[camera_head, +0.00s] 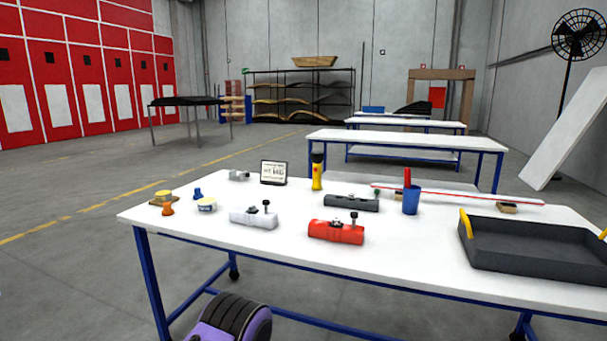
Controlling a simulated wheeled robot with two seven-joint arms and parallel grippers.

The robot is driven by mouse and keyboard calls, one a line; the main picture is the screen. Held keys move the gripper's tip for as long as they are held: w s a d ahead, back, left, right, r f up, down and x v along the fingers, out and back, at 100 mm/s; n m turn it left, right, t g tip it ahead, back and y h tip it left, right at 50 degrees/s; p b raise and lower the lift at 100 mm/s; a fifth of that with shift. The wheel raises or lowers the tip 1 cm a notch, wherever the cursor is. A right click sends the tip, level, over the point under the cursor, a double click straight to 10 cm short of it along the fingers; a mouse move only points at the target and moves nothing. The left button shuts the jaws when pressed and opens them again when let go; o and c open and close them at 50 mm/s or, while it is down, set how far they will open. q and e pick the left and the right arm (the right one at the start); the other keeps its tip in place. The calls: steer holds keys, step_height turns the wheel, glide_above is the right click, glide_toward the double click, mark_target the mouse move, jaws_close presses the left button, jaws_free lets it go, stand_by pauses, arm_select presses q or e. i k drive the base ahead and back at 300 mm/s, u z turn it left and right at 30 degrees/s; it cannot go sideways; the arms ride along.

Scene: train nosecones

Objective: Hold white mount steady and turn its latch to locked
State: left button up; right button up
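The white mount (254,217) lies on the white table, left of the middle. It is a pale block with a dark, knobbed latch (266,206) standing up near its right end. I cannot tell from this distance whether the latch is turned to locked. A red mount (336,232) of similar shape lies to its right, nearer the front edge. A dark grey-green mount (351,203) lies behind the red one. Neither of my grippers shows in this view, and nothing touches the white mount.
Bare tabletop lies in front of the white mount.

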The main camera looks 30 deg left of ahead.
mark_target(267, 203)
steer(key=u, duration=0.25)
steer(key=i, duration=0.75)
steer(key=u, duration=0.55)
